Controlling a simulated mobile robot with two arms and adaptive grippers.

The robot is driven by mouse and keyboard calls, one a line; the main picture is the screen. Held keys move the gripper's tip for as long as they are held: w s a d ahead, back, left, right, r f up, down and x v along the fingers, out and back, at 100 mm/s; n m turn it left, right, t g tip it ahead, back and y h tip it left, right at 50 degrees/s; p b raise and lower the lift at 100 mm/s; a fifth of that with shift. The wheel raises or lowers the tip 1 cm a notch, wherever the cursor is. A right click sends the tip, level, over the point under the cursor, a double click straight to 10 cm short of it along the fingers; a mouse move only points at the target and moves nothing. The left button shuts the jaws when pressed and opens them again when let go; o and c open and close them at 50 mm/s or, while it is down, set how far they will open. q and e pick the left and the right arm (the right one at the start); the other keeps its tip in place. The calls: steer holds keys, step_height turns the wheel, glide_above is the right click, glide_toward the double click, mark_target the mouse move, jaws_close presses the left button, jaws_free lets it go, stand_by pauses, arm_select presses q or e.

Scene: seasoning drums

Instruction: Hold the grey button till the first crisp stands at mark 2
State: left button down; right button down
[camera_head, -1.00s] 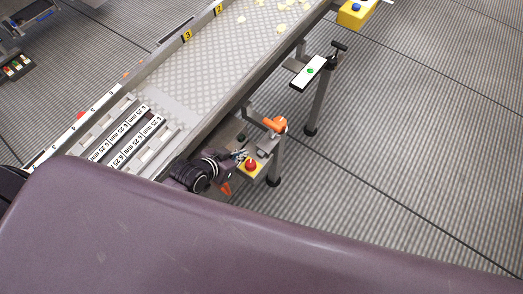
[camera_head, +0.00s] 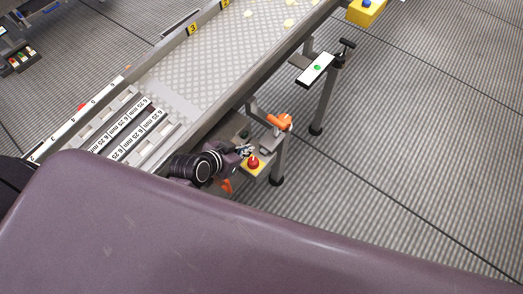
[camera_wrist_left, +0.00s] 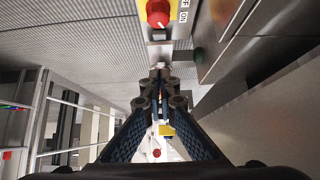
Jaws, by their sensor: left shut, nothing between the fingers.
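My left gripper (camera_head: 244,151) is shut and empty beside the conveyor, close to a red button on a yellow plate (camera_head: 253,162). In the left wrist view its fingertips (camera_wrist_left: 160,76) meet below the red button (camera_wrist_left: 158,13), with a small gap in the picture. I cannot make out the grey button clearly. Several pale crisps lie on the patterned conveyor tray (camera_head: 215,60), one of them (camera_head: 248,13) near its left wall. Mark 2 (camera_head: 225,3) is a yellow plate on that wall at the top edge, and mark 3 (camera_head: 193,29) is lower down. My right gripper is out of view.
An orange fitting (camera_head: 280,122) is just beyond my left gripper. A white panel with a green button (camera_head: 316,68) and a yellow box with a blue button (camera_head: 367,10) stand to the right. The floor at the right is clear.

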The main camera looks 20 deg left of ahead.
arm_select(q)
steer(key=shift+s, duration=0.1)
stand_by(0.3)
steer(key=b, duration=0.1)
glide_above(265, 149)
steer(key=s, duration=0.3)
steer(key=f, duration=0.7)
steer(key=shift+w+a, duration=0.15)
steer(key=shift+a, duration=0.25)
step_height(265, 149, down, 2)
steer(key=shift+f, duration=0.2)
steer(key=shift+f+b, duration=0.3)
steer(key=shift+f, duration=0.5)
